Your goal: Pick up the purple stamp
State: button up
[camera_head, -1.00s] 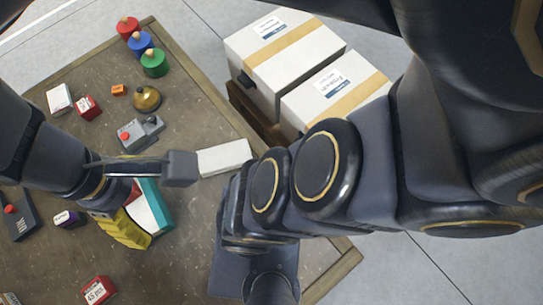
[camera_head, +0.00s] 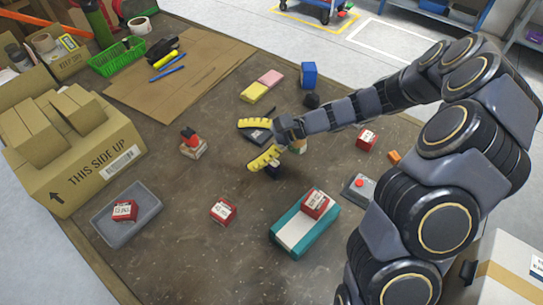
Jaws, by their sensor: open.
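My gripper (camera_head: 254,141) is open, its two yellow fingers spread apart over the middle of the table. A dark, flat object (camera_head: 257,136) shows between the fingers, and I cannot tell what it is. A small dark object (camera_head: 274,171) lies by the lower finger, partly hidden by it. It may be the purple stamp, but its colour is not clear at this size. No clearly purple stamp shows elsewhere on the table.
A teal-and-white box (camera_head: 291,236) with a red block (camera_head: 315,204) on it is in front. A grey tray (camera_head: 127,232), red block (camera_head: 222,211) and red-topped stamp (camera_head: 192,144) stand left. Cartons (camera_head: 80,165) fill the left edge. The front middle table is clear.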

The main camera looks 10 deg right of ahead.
jog(key=w+d+f+m+t, duration=0.3)
jog(key=w+d+f+m, duration=0.15)
jog(key=f, duration=0.25)
jog(key=m+t+h, duration=0.2)
jog(key=m+t, duration=0.1)
jog(key=m, duration=0.3)
send_near(273, 169)
jog(key=w+a, duration=0.2)
jog(key=w, duration=0.1)
jog(key=w+a+f, duration=0.1)
jog(key=shift+w, duration=0.25)
jog(key=shift+w+f+m, duration=0.1)
jog(key=shift+f+m, duration=0.1)
jog(key=shift+m, duration=0.05)
jog(key=x, duration=0.7)
jog(key=shift+a+f, duration=0.1)
jog(key=shift+a, duration=0.2)
grip_shut()
